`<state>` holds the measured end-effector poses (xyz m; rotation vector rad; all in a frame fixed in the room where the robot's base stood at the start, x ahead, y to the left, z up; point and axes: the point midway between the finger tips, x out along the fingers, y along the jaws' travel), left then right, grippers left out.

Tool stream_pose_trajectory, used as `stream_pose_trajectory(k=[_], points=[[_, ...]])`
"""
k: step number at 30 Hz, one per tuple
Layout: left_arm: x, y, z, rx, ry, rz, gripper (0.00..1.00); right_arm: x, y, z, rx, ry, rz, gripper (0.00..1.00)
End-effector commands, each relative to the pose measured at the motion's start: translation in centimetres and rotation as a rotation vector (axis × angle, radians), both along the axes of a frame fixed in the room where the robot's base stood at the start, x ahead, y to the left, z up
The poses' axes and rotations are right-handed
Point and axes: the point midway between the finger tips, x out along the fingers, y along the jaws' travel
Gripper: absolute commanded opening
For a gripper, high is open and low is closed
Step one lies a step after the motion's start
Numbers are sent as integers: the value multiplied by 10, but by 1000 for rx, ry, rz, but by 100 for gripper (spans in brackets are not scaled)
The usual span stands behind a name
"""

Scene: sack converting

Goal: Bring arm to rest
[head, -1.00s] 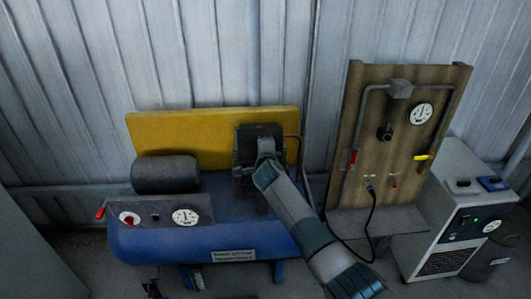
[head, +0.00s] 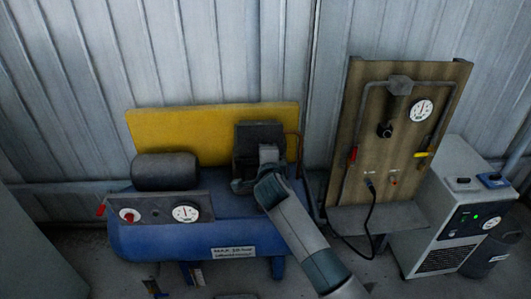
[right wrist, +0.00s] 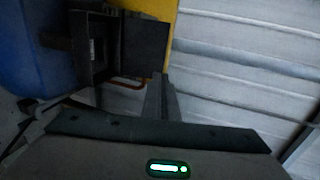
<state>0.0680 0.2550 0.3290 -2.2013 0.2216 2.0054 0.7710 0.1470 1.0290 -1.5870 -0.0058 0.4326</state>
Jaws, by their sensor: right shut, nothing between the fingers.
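My right arm comes in from the lower right in the head view. Its gripper (head: 268,154) is in front of the dark box-shaped unit at the right end of the blue compressor (head: 180,243). In the right wrist view the fingers (right wrist: 161,97) are together with nothing between them. The dark unit (right wrist: 144,48) stands just beyond them there; I cannot tell the exact gap. My left gripper is not in view.
A yellow panel (head: 215,128) stands behind the compressor. A brown board (head: 408,150) with a gauge, red and yellow handles and a hanging black cable stands to the right. A grey-white cabinet (head: 440,220) stands beyond it. A corrugated wall closes the back.

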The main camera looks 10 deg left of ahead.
Motion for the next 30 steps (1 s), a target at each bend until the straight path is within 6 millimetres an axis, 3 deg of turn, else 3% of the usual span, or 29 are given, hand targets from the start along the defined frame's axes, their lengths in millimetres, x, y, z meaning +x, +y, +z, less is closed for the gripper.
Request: stream_pose_trajectory(k=[17, 23, 30], points=[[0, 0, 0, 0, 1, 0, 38, 2, -7, -8, -11, -5, -16, 0], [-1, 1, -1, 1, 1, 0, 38, 10, -45, -49, -76, -45, -93, 0], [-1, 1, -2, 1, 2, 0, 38, 1, -114, -140, -268, -127, -173, 0]])
